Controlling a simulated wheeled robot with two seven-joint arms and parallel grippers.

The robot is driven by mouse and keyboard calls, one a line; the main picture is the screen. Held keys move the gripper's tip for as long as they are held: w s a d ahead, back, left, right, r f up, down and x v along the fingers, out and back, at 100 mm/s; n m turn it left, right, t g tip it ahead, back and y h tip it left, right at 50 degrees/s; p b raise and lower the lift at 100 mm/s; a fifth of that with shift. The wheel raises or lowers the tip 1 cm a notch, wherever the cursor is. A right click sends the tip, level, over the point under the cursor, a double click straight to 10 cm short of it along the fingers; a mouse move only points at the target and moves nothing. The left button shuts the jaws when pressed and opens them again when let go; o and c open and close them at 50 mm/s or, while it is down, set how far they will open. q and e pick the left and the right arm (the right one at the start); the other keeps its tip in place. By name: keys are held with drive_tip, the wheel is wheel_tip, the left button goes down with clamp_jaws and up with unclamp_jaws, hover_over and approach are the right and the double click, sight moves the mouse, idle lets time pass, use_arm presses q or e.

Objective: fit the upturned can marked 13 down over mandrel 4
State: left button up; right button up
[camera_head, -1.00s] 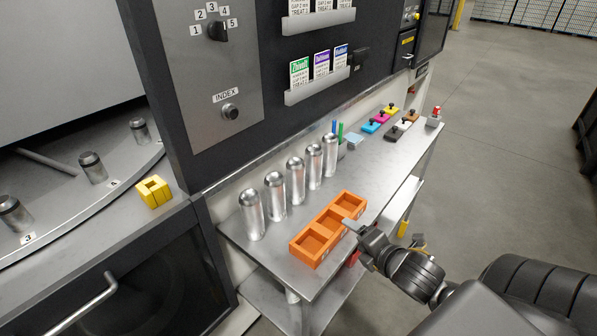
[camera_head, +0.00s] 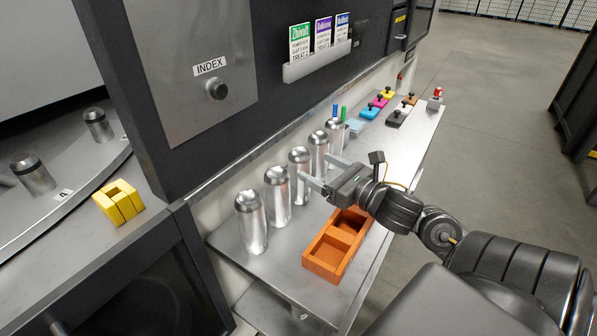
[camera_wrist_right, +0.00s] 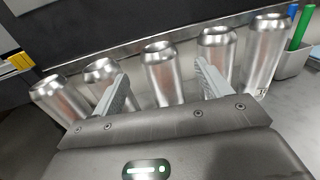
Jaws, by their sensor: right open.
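Several plain silver cans stand upturned in a row on the steel shelf; no mark 13 is readable on any of them. My right gripper (camera_head: 315,168) is open and level with the row. In the right wrist view its open fingers (camera_wrist_right: 162,73) point at the middle can (camera_wrist_right: 163,85), which appears between them. That can also shows in the head view (camera_head: 299,180). I cannot tell whether a finger touches it. Mandrel 4 (camera_head: 32,173), a dark-topped metal post beside the 4 label, stands on the curved table at left. My left gripper is out of view.
An orange compartment tray (camera_head: 328,260) lies under my right forearm. A yellow block (camera_head: 118,203) sits on the ledge by the curved table. A pen holder (camera_wrist_right: 292,62) is past the row's end. The dark panel (camera_head: 170,60) rises behind the cans.

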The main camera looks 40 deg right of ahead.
sight(309, 162)
drive_tip(key=shift+w+a+r, duration=0.1)
drive_tip(key=shift+w+r, duration=0.05)
drive_tip(key=shift+w, duration=0.25)
drive_tip(key=shift+w+a+r, duration=0.1)
drive_tip(key=shift+w, duration=0.3)
drive_tip(key=shift+w+p, duration=0.3)
drive_tip(key=shift+p, duration=0.05)
drive_tip(key=w+p, duration=0.1)
drive_tip(key=w, duration=0.2)
drive_tip(key=shift+w+a+r+p, duration=0.1)
drive_tip(key=shift+w+a+p, duration=0.1)
drive_tip(key=shift+w+p, duration=0.2)
drive_tip(key=shift+w+a, duration=0.1)
drive_tip(key=shift+w, duration=0.35)
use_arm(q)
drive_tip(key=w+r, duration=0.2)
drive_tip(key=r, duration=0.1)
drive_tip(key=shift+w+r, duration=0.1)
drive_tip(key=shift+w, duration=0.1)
use_arm(e)
drive_tip(key=shift+f, duration=0.2)
drive_tip(key=shift+c, duration=0.9)
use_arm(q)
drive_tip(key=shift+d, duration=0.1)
use_arm(e)
drive_tip(key=c, duration=0.9)
